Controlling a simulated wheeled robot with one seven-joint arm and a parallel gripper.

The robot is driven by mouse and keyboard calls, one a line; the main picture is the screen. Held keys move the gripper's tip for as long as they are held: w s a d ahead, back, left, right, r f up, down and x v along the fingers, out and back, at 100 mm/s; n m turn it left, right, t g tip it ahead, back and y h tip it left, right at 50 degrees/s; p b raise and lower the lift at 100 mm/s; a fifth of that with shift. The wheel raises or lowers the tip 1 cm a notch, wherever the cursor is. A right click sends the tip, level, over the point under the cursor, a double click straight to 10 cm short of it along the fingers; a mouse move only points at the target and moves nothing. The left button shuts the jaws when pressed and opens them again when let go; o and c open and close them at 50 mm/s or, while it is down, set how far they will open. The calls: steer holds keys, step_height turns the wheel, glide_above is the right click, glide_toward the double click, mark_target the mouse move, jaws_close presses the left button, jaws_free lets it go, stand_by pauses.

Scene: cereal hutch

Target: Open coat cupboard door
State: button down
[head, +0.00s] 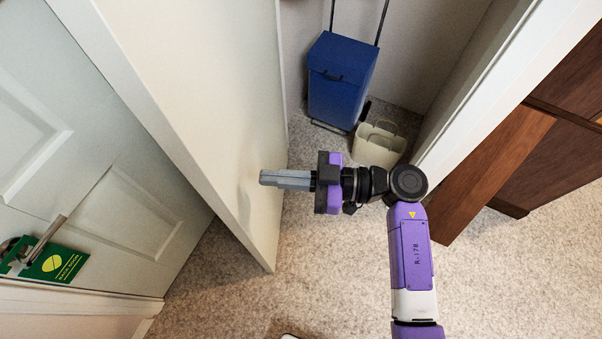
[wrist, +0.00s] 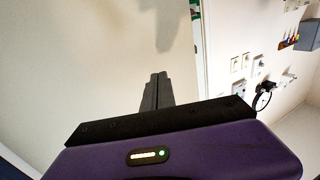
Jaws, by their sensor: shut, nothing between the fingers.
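The cupboard door (head: 215,90) is a plain cream panel standing ajar at the left of the cupboard opening in the head view. It fills the left of the wrist view (wrist: 80,60). My gripper (head: 264,178) is shut and empty, with its fingers pointing left at the door's inner face, near its free edge. The fingers (wrist: 157,80) look very close to the panel; I cannot tell whether they touch it. No handle shows on this face of the door.
Inside the cupboard stand a blue wheeled trolley bag (head: 340,80) and a cream basket (head: 378,146). A panelled door (head: 70,150) with a green hanger (head: 57,262) on its handle is at left. Dark wooden furniture (head: 500,165) stands at right. Carpet (head: 330,265) in front is mostly clear.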

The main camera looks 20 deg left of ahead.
mark_target(236, 175)
steer(key=shift+x, duration=2.2)
steer(key=shift+p, duration=0.3)
steer(key=shift+s+a+r, duration=0.1)
steer(key=shift+a, duration=0.2)
steer(key=shift+m+t, duration=0.6)
steer(key=shift+t, duration=0.3)
steer(key=s+a+p, duration=0.1)
steer(key=a, duration=0.1)
steer(key=a+p, duration=0.1)
steer(key=a, duration=0.2)
steer(key=s+a+p, duration=0.1)
steer(key=a, duration=0.1)
steer(key=shift+s+a+r, duration=0.1)
steer(key=shift+s+a, duration=0.1)
steer(key=shift+s, duration=0.15)
steer(key=s+a+b, duration=0.2)
steer(key=a, duration=1.2)
steer(key=shift+t+y, duration=0.3)
steer(key=shift+s, duration=0.1)
